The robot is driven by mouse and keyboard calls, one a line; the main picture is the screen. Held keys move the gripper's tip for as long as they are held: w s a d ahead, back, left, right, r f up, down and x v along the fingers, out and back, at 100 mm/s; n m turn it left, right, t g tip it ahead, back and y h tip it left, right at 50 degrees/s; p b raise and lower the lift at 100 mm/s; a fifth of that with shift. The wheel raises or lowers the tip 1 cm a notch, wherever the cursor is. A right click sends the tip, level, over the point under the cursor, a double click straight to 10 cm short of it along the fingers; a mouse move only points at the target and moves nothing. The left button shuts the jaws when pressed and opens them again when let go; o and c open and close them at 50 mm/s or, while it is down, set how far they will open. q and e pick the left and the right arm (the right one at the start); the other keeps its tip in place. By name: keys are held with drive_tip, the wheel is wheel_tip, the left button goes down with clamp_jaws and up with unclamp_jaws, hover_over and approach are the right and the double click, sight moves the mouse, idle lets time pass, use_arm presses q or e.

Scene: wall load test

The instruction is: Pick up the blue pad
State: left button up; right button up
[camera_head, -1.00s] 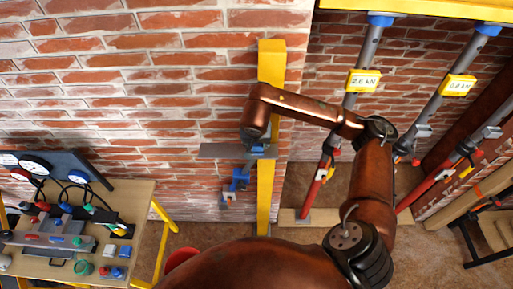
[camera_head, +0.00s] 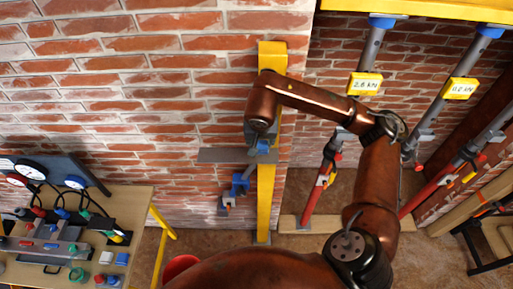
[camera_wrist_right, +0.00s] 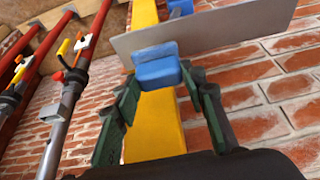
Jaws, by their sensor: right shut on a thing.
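The blue pad (camera_wrist_right: 158,70) is a small rounded blue block between the green fingers of my right gripper (camera_wrist_right: 160,82) in the right wrist view. The fingers are shut on it from both sides. It is in front of the grey plate (camera_wrist_right: 205,32); I cannot tell whether they touch. In the head view, my right gripper (camera_head: 261,138) is at the plate (camera_head: 225,155), in front of the yellow post (camera_head: 266,190). A bit of blue shows there, mostly hidden by my arm. My left gripper is not in view.
A blue bracket (camera_head: 240,184) hangs just below the plate by the brick wall (camera_head: 150,100). A bench (camera_head: 140,200) with gauges and small parts stands at left. Red and grey props (camera_head: 366,48) with yellow labels stand at right, close to my right arm.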

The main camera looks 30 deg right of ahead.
drive_tip(key=s+r+b, duration=0.2)
drive_tip(key=s+r, duration=0.1)
drive_tip(key=s, duration=0.3)
drive_tip(key=s+d+r+b, duration=0.1)
drive_tip(key=s+r+b, duration=0.1)
drive_tip(key=s+r, duration=0.2)
drive_tip(key=shift+s+d+r, duration=0.15)
drive_tip(key=shift+s+d, duration=0.05)
drive_tip(key=shift+s, duration=0.7)
